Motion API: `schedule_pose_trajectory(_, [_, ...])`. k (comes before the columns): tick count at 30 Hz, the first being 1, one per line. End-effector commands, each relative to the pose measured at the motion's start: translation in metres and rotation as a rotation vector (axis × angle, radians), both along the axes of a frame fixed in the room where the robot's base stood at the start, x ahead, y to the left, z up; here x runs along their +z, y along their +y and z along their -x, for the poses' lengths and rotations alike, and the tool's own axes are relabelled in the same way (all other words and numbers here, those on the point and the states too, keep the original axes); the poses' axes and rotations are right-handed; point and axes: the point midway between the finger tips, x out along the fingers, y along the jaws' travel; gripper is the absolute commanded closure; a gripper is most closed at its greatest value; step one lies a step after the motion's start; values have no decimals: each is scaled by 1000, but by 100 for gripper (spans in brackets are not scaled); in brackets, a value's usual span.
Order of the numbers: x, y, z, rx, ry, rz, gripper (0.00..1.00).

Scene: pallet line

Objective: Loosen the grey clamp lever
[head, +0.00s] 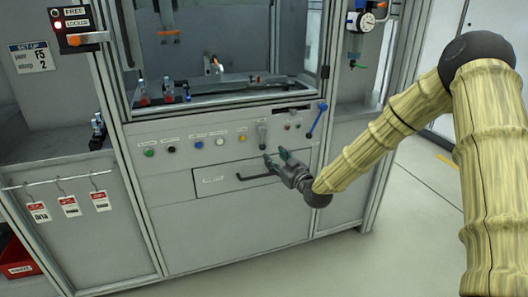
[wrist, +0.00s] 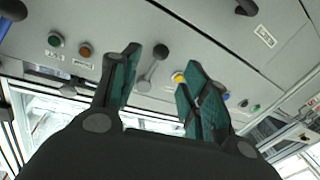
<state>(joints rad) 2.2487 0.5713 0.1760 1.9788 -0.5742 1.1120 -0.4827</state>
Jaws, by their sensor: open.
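The grey clamp lever (head: 262,131) is on the front panel of the machine, right of the yellow button. It also shows in the wrist view (wrist: 153,72), with a dark round knob, between and beyond my two fingers. My gripper (head: 275,159) is open in front of the panel, just below the lever in the head view. In the wrist view my gripper (wrist: 160,72) has its green-padded fingers apart with nothing between the pads. I cannot tell how far the fingertips are from the lever; no contact is visible.
A blue lever (head: 317,120) stands right of the clamp lever. Several buttons, including a yellow button (head: 243,137), line the panel to the left. A drawer handle (head: 250,177) sticks out below. A red-lit switch box (head: 77,29) is at upper left. Floor at right is clear.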

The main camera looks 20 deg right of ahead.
Motion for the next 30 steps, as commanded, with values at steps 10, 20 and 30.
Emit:
schedule_pose_trajectory(10, [-1, 13, -55, 0, 0, -1, 54])
schedule_pose_trajectory(20, [0, 20, -82, 1, 0, -1, 54])
schedule_pose_trajectory(30, [0, 20, -84, 1, 2, -2, 58])
